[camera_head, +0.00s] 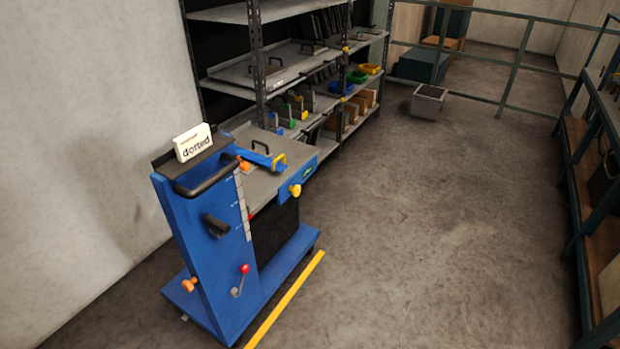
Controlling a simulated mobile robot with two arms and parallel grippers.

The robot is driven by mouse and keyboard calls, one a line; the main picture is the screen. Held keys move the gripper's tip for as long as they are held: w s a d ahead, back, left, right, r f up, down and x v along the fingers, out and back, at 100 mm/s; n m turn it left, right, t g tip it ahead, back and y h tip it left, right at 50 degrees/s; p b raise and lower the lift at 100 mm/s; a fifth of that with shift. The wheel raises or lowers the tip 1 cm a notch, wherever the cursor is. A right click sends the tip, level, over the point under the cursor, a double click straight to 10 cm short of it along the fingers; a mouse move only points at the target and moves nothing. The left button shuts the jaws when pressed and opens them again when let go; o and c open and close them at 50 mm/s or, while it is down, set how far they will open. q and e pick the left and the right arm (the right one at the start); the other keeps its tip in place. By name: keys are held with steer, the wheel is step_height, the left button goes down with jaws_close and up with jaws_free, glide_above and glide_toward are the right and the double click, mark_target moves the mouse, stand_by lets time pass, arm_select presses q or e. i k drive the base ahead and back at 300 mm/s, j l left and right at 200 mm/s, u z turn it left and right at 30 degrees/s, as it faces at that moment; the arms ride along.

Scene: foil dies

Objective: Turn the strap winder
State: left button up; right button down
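A blue cart (190,235) stands at the left front, a white card reading "dotted" (194,146) on its top. Which part is the strap winder I cannot tell for sure. The cart carries a black grip (215,226) on its front panel, a red-knobbed lever (242,276) low down, an orange knob (189,285) at the lower left and a yellow knob (295,190) on the right side. A blue bar with a yellow end (258,156) lies across the grey plate (267,185) on the cart. Neither of my grippers is in view.
A metal shelf rack (257,75) with plates and coloured bins stands behind the cart. A yellow floor line (285,300) runs along its right side. The concrete floor (440,230) to the right is clear. A grey box (428,101) and railing (512,75) are farther back.

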mark_target(296, 190)
steer(key=k+l+u, duration=0.1)
steer(key=l, duration=0.25)
steer(key=l+u, duration=0.15)
steer(key=l, duration=0.2)
steer(key=k+l+u, duration=0.1)
steer(key=l, duration=0.25)
steer(key=k+l+u, duration=0.1)
steer(key=i+l, duration=0.4)
steer(key=l, duration=0.15)
steer(key=i+l+z, duration=0.1)
steer(key=i+l, duration=0.3)
steer(key=l, duration=0.15)
